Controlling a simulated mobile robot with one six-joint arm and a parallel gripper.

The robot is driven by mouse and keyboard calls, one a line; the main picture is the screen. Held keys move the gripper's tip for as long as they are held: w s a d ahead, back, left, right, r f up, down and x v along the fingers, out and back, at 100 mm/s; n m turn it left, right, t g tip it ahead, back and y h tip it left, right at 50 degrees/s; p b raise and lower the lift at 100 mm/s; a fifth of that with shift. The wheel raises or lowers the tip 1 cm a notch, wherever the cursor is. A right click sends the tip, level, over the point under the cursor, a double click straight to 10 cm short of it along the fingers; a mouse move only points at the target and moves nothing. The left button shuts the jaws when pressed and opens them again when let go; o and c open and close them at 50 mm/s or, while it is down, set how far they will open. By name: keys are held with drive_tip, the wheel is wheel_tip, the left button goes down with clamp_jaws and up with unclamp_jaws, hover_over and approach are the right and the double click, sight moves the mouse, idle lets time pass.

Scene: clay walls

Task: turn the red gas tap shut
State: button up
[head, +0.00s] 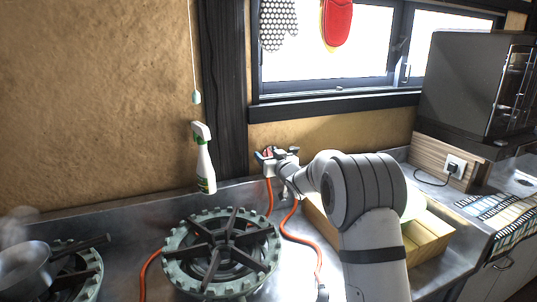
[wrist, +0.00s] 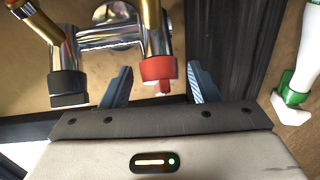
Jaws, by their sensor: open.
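The red gas tap (wrist: 158,69) shows in the wrist view as a red cap on a chrome fitting, with a small red tab on its near side. My gripper (wrist: 160,80) is open, one blue-grey finger on each side of the red tap. The red tap lies in the gap, and I see space between it and each finger. A second, black tap (wrist: 67,88) is on the same chrome pipework to the left, outside the fingers. In the head view my gripper (head: 268,154) is at the wall by the dark post, with a bit of red at its fingers; the arm hides most of the fittings.
Orange hoses (head: 296,228) run down from the fittings to the counter. A green gas burner (head: 166,262) stands below left. A white spray bottle (head: 205,168) stands left of the gripper. A shallow wooden box (head: 432,246) lies right, behind my arm. The dark post (head: 224,90) is close.

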drive_tip(key=shift+w+a, duration=0.25)
drive_tip(key=shift+w, duration=0.15)
drive_tip(key=c, duration=1)
drive_tip(key=shift+o, duration=0.2)
